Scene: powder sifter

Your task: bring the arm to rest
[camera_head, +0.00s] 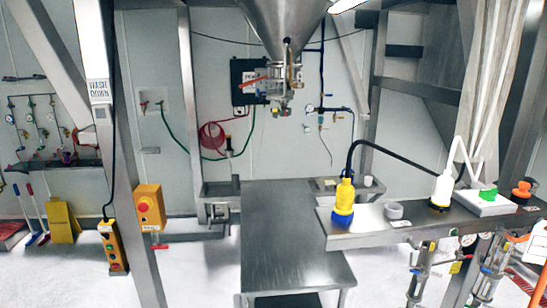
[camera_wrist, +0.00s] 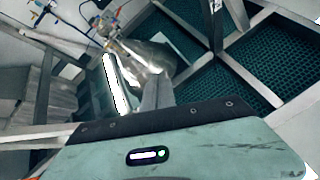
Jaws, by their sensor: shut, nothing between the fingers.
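My gripper (camera_wrist: 157,90) shows in the wrist view, at the middle of the picture. Its grey fingers are together, with nothing held between them. The pale green gripper body (camera_wrist: 220,148) with a dark front edge fills the bottom of that view, with a small lit indicator (camera_wrist: 148,156) on it. The fingers touch nothing that I can see. In the head view neither my arm nor my gripper shows.
A steel hopper (camera_head: 275,25) hangs over a steel table (camera_head: 290,235), whose top is bare. A control box (camera_head: 150,207) is on the left post.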

